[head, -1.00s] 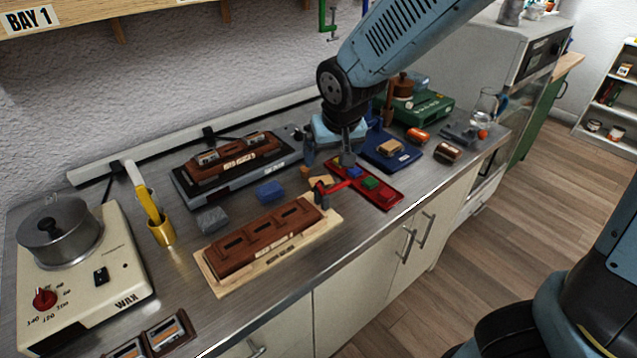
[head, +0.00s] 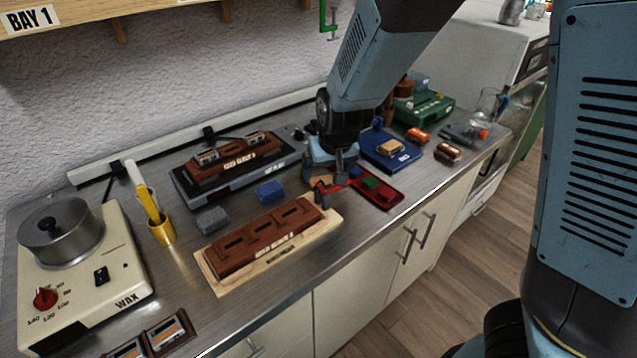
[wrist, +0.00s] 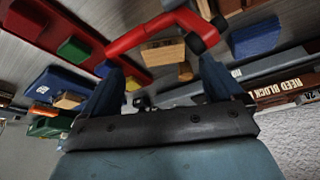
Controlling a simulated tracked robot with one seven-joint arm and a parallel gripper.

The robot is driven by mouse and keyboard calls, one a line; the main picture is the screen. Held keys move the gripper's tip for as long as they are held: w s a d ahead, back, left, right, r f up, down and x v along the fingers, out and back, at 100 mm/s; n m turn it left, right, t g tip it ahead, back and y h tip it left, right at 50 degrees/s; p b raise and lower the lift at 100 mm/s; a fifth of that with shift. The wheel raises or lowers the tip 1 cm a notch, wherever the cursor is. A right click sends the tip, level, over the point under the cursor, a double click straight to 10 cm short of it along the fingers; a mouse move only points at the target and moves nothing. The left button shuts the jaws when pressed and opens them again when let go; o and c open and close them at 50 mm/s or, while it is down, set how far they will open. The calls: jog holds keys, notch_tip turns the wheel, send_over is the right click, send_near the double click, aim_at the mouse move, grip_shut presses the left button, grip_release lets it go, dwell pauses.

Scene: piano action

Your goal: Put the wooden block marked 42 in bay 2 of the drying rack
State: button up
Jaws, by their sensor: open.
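My gripper (head: 328,174) is open and empty, low over the bench between the red tray and the brown reed block. In the wrist view its two fingers (wrist: 160,85) are spread apart. A pale wooden block (wrist: 163,53) with a small mark lies beside the red tool, beyond the fingertips; I cannot read its number. Another tan wooden block (head: 390,147) sits on the blue scale, its number also unreadable. The wooden drying rack (head: 90,20) shows at the upper left with a BAY 1 sign; bay 2 cannot be made out.
A red tool (wrist: 150,30) lies close to the fingers. The red tray (head: 385,194) holds coloured blocks. The brown reed block (head: 262,242) on its light board lies left of my gripper. A wax heater (head: 80,290) and yellow-handled cup (head: 162,232) stand further left.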

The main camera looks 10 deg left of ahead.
aim_at(322, 181)
jog(key=shift+a+x, duration=0.15)
jog(key=shift+x, duration=1.15)
jog(key=shift+a+x, duration=0.1)
jog(key=shift+x, duration=1.2)
jog(key=shift+c, duration=0.4)
jog(key=c, duration=1.1)
jog(key=shift+c, duration=0.2)
